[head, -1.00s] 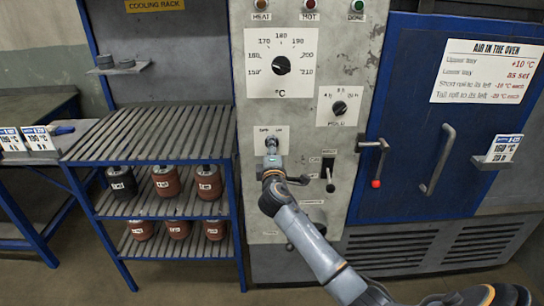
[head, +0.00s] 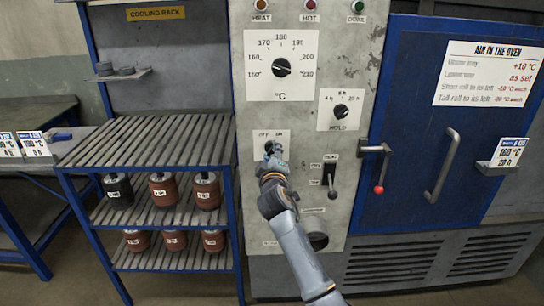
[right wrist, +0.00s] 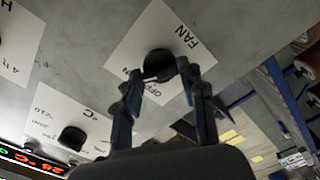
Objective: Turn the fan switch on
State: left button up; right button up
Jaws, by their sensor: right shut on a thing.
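The fan switch is a round black knob (right wrist: 160,64) on a white plate lettered FAN and OFF in the right wrist view. In the head view its knob (head: 269,147) shows small at the top of my right gripper (head: 272,158), on a plate marked OFF and ON. In the right wrist view the two fingers of that gripper (right wrist: 163,76) stand on either side of the knob, shut on it. The fingers and the gripper hide part of the knob, so I cannot tell where it points. My left gripper is not in view.
The grey control panel (head: 240,215) also holds a temperature dial (head: 282,68), a hold dial (head: 341,111) and a lever switch (head: 331,182). The oven door handle (head: 383,165) with a red tip is to the right. The cooling rack (head: 150,140) stands left.

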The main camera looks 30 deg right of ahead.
dwell(0.3)
jog(key=o, duration=1.1)
jog(key=shift+o, duration=0.2)
jog(key=v, duration=1.2)
